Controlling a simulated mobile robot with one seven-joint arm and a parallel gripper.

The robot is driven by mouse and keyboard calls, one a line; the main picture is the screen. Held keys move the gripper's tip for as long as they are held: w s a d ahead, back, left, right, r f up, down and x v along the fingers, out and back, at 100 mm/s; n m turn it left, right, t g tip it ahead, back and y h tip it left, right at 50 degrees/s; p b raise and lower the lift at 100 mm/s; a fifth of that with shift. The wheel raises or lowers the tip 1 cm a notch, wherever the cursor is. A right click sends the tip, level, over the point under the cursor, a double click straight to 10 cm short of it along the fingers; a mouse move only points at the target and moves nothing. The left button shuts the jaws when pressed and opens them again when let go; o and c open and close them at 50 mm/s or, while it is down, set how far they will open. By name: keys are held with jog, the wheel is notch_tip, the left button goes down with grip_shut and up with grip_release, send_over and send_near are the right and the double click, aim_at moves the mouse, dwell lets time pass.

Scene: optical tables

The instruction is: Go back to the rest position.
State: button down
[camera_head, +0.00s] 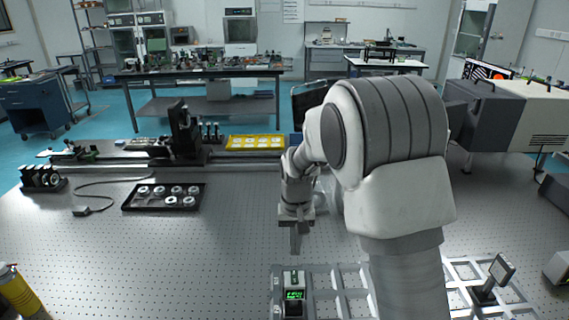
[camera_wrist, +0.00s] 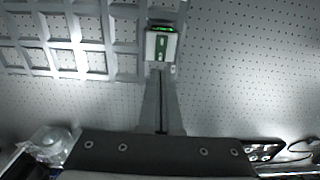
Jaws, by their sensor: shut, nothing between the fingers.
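My gripper (camera_head: 295,246) hangs at the end of my arm, pointing down over the perforated table (camera_head: 180,260). Its fingers are shut with nothing between them. In the wrist view the shut fingers (camera_wrist: 162,75) reach up from the dark gripper body. A small device with a lit green display (camera_head: 294,294) sits in the grey grid rack, in front of and below my gripper. It also shows in the wrist view (camera_wrist: 161,43), just beyond the fingertips. My gripper appears apart from it.
The grid rack (camera_head: 335,268) lies at the near edge. A black tray of round parts (camera_head: 162,207) and a yellow tray (camera_head: 255,142) lie farther back. A small mounted screen (camera_head: 501,269) stands right, a yellow bottle (camera_head: 18,292) near left. The table's middle left is clear.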

jog(key=s+d+r+t, duration=0.1)
jog(key=s+d+r, duration=0.25)
jog(key=r, duration=0.55)
jog(key=s+d+r+t, duration=0.2)
jog(key=s+r, duration=0.3)
jog(key=s, duration=0.6)
jog(key=s+d+r+t, duration=0.2)
jog(key=s+d+r, duration=0.2)
jog(key=s, duration=0.6)
jog(key=shift+s+d+r+t, duration=0.3)
jog(key=shift+s+r, duration=0.1)
jog(key=shift+r, duration=0.35)
